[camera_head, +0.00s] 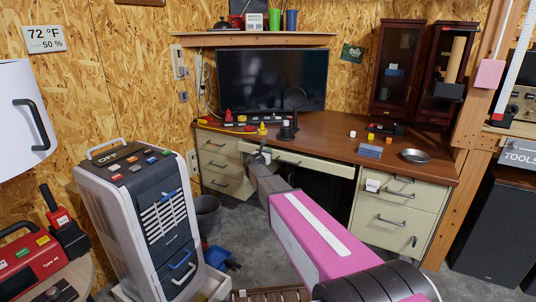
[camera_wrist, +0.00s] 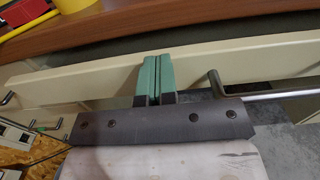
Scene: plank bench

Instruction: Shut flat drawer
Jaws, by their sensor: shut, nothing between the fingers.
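The flat drawer (camera_head: 315,166) is the wide cream drawer under the middle of the brown desk. It seems to stand out a little from the desk edge. In the wrist view its cream front (camera_wrist: 255,62) runs across the picture, with a dark gap between it and the wooden desktop. Its metal bar handle (camera_wrist: 262,95) shows to the right of my fingers. My gripper (camera_head: 262,154) is at the left part of the drawer front. In the wrist view its green fingers (camera_wrist: 153,74) are together and empty, over the drawer front; I cannot tell whether they touch it.
The desk (camera_head: 335,143) carries a monitor (camera_head: 270,80), small coloured items and a grey dish (camera_head: 415,156). Cream drawers flank the flat drawer on both sides. A grey air cooler (camera_head: 140,210) stands at the left. A dark bin (camera_head: 207,214) is on the floor beside it.

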